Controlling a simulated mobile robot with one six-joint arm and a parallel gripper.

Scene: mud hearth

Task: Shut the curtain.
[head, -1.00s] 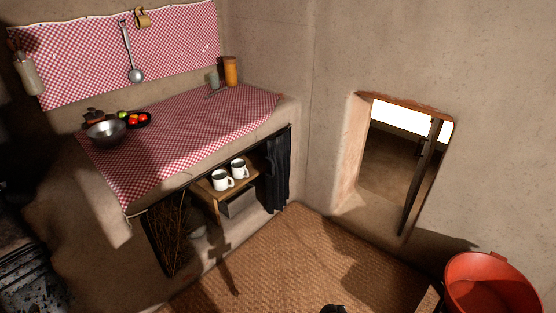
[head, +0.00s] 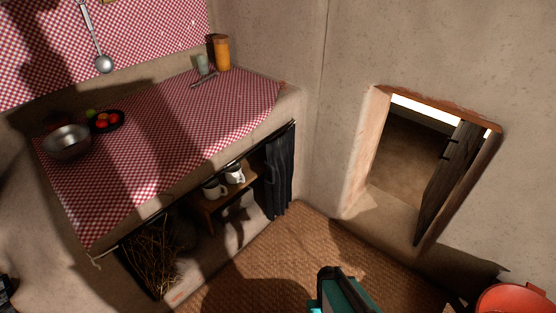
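The dark curtain (head: 279,172) hangs in folds, bunched at the right end of a thin dark rod (head: 212,183) under the front edge of the counter. The rest of the opening under the counter is uncovered. A dark part of my arm with a teal piece shows at the bottom edge, right of the middle. It is apart from the curtain, over the mat. My gripper's fingers cannot be made out in this view.
Two mugs (head: 235,175) stand on a small wooden shelf (head: 222,198) in the opening, with dry sticks (head: 150,255) at its left. A red tub (head: 515,301) stands at the lower right. The woven mat (head: 255,262) before the counter is clear around my arm.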

